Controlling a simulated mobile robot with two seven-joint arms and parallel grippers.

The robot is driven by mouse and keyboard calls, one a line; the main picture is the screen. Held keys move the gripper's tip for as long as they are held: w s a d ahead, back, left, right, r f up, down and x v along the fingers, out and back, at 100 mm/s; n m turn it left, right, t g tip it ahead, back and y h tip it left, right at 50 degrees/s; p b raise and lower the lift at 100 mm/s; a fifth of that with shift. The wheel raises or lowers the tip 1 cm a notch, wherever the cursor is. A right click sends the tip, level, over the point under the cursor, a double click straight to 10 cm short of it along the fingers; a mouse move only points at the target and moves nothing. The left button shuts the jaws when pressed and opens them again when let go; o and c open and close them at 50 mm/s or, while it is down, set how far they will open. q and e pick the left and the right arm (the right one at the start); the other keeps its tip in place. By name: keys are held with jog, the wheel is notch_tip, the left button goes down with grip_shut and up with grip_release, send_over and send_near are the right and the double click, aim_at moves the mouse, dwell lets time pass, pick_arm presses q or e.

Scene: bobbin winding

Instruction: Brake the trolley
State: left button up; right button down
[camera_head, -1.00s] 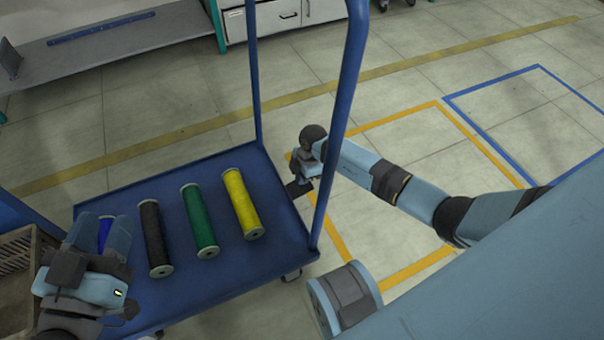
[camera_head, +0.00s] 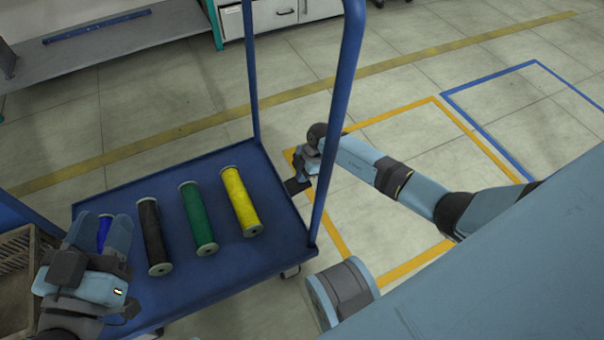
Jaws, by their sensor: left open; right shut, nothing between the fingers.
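The blue trolley (camera_head: 225,275) stands at the left, with a flat deck and tall blue push bars. A black bobbin (camera_head: 153,235), a green bobbin (camera_head: 198,218) and a yellow bobbin (camera_head: 241,202) lie on it, and a blue bobbin (camera_head: 105,228) shows partly behind my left gripper. My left gripper (camera_head: 102,222) is open over the trolley's left part, around or above the blue bobbin; I cannot tell which. My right gripper (camera_head: 297,186) is shut and empty, pointing down beside the deck's right edge, beyond the near upright. A caster (camera_head: 290,271) shows under the near right corner. No brake pedal is clearly visible.
A beige crate (camera_head: 18,265) stands at the left edge. A grey bench (camera_head: 120,40) and white drawers (camera_head: 280,15) are at the back. Yellow floor marking (camera_head: 400,112) and blue floor marking (camera_head: 490,80) outline clear floor on the right.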

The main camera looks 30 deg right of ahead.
pick_arm(q)
jog(key=shift+r, duration=0.1)
pick_arm(e)
jog(key=shift+d+f+y, duration=0.1)
jog(key=shift+y, duration=0.2)
jog(key=shift+d+f+y+p, duration=0.1)
jog(key=shift+y+p, duration=0.3)
pick_arm(q)
jog(key=shift+s+r, duration=0.1)
jog(key=shift+r, duration=0.05)
pick_arm(e)
jog(key=shift+f, duration=0.1)
jog(key=shift+d+f+p, duration=0.35)
jog(key=shift+f+p, duration=0.1)
jog(key=shift+p, duration=0.5)
jog(key=shift+d+f+p, duration=0.2)
jog(key=shift+f+p, duration=0.3)
jog(key=shift+f, duration=0.2)
pick_arm(q)
jog(key=shift+s+d+f+n+g, duration=0.3)
jog(key=shift+s+n+g, duration=0.1)
jog(key=shift+n, duration=0.2)
jog(key=shift+s+d+f+n+g, duration=0.25)
jog(key=shift+s+n+g, duration=0.15)
jog(key=shift+n, duration=0.2)
pick_arm(e)
jog(key=shift+s+f, duration=0.1)
jog(key=shift+f, duration=0.05)
pick_arm(q)
jog(key=shift+r, duration=0.2)
